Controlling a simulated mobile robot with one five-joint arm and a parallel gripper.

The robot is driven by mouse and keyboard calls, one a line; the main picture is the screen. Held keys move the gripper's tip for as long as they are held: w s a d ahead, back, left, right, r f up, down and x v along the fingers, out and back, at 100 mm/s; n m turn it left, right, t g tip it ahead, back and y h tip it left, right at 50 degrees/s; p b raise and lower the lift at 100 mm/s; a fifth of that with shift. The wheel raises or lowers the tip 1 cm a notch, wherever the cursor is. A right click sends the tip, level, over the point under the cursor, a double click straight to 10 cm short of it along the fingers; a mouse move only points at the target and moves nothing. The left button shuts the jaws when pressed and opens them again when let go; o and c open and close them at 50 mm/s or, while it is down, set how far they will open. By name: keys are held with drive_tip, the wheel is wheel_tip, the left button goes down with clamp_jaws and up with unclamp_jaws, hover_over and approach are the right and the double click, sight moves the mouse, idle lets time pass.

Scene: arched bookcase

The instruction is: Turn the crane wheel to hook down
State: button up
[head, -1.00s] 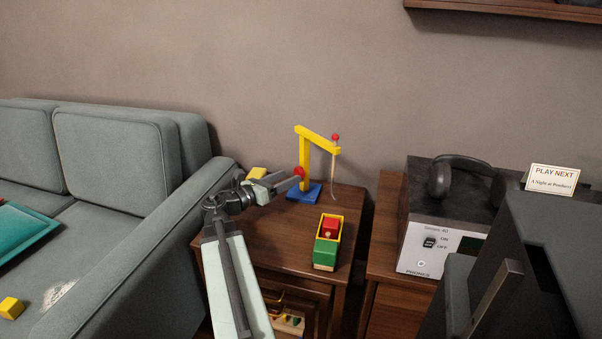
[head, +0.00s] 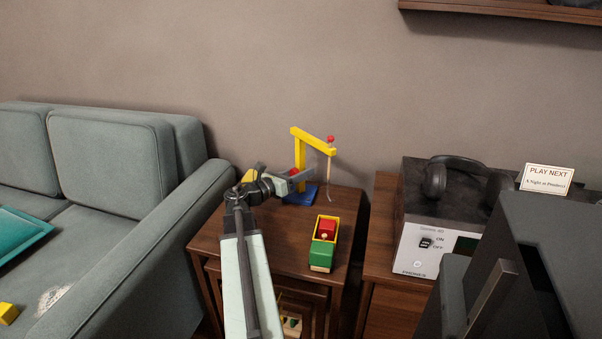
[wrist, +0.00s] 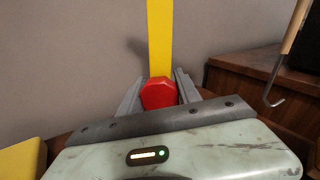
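The toy crane has a yellow post and arm (head: 314,140) on a blue base (head: 301,196), standing on the wooden side table. Its red wheel (wrist: 159,93) is low on the yellow post (wrist: 160,40), directly ahead in the wrist view. My gripper (wrist: 158,92) has one grey finger on each side of the wheel, with narrow gaps showing; I cannot tell whether they touch it. The hook (wrist: 270,93) hangs at the right in the wrist view, below a wooden piece. In the head view my gripper (head: 291,177) partly hides the wheel.
A green, red and yellow toy truck (head: 323,247) stands on the side table (head: 284,240), right of my arm. A yellow block (wrist: 22,160) is at lower left in the wrist view. The sofa (head: 110,170) is at left; a grey device (head: 424,245) with headphones (head: 462,178) is at right.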

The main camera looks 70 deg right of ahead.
clamp_jaws()
drive_tip(key=shift+m, duration=1.6)
drive_tip(key=o, duration=0.7)
unclamp_jaws()
drive_tip(key=v, duration=0.7)
drive_tip(key=shift+w+a+f+b, duration=0.1)
drive_tip(key=shift+w+a+b, duration=0.15)
drive_tip(key=shift+a+b, duration=0.1)
